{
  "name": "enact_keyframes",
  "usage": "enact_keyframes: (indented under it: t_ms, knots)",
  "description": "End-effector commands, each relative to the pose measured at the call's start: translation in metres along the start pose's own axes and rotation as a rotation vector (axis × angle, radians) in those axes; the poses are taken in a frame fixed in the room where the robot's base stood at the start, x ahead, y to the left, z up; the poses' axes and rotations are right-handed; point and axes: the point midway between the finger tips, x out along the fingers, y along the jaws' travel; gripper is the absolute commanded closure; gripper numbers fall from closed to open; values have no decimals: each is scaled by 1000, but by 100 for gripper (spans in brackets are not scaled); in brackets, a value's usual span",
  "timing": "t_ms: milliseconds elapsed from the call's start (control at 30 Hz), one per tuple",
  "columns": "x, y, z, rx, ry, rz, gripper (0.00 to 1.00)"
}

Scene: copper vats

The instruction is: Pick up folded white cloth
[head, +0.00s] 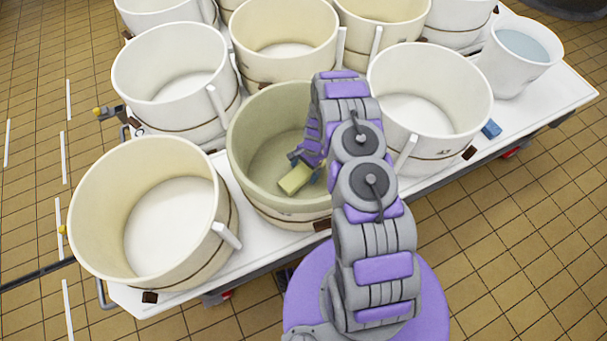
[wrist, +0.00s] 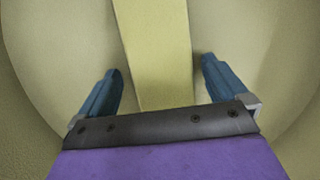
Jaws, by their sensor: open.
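A pale yellowish, flat oblong piece, which I take to be the folded cloth (head: 294,180), is inside the olive-tinted vat (head: 250,188) in the front row. It shows in the wrist view as a long strip (wrist: 155,35) running from the top edge down between my fingers. My gripper (wrist: 161,66) is open, one blue finger on each side of the strip, with a gap on both sides. In the head view my gripper (head: 308,164) is down inside the vat, beside the cloth. My arm hides part of the vat's right side. I cannot tell the exact height of the fingertips.
Cream vats stand close on the left (head: 150,205) and right (head: 430,95), with more behind. They share a white cart top (head: 540,95). A bucket of bluish liquid (head: 520,52) and a small blue block (head: 491,129) are at the right. Tiled floor (head: 500,230) lies in front.

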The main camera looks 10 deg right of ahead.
Motion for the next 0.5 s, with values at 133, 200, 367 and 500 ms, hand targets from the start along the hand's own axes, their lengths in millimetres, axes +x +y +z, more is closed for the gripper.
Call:
enact_keyframes:
  t_ms: [133, 200, 367, 500]
  knots:
    - [10, 0, 1, -1, 0, 2, 0]
    - [9, 0, 0, -1, -1, 1, 0]
    - [8, 1, -1, -1, -3, -1, 9]
    - [8, 1, -2, 0, -3, -2, 22]
